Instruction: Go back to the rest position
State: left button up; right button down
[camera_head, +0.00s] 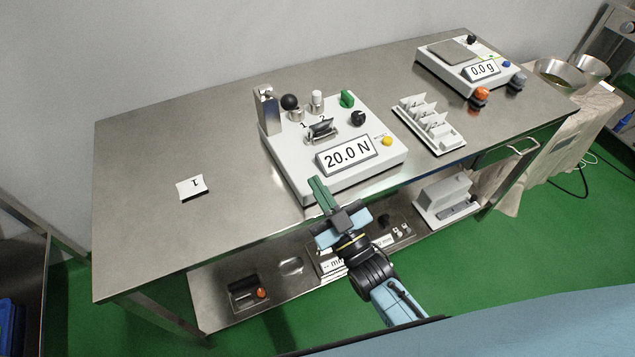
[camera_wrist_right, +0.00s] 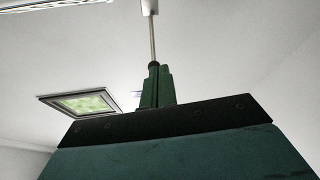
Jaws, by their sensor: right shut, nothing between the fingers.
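My right gripper (camera_head: 318,190) is in front of the table's front edge, low in the middle of the head view. Its green fingers are shut together with nothing between them, and they point up toward the white force tester (camera_head: 290,175) reading 20.0 N. In the right wrist view the shut fingers (camera_wrist_right: 157,85) point up toward the ceiling. My left gripper is not in view. I cannot tell whether the fingertips touch the tester.
The steel table (camera_head: 140,220) holds a paper marked 1 (camera_head: 191,187), a white rack of packets (camera_head: 430,125) and a scale (camera_head: 450,75) reading 0.0 g. A lower shelf (camera_head: 215,310) carries small devices. The table's left part is mostly clear.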

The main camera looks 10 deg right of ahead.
jog(key=s+d+f+m+g+h, duration=0.3)
jog(key=s+d+f+g+h, duration=0.3)
jog(key=g, duration=0.3)
jog(key=s+d+r+m+g+h, duration=0.1)
jog(key=s+d+g, duration=0.25)
jog(key=s, duration=0.45)
jog(key=s+d+g, duration=0.3)
jog(key=s+g, duration=0.2)
jog(key=s, duration=0.2)
notch_tip(320, 180, down, 24)
jog(key=s+g, duration=0.1)
jog(key=s, duration=0.1)
jog(key=s+d+f+g, duration=0.1)
jog(key=s+d+f, duration=0.1)
jog(key=s+f, duration=1.3)
jog(key=shift+s+d+f, duration=0.2)
jog(key=shift+s+d, duration=0.15)
jog(key=shift+s, duration=0.2)
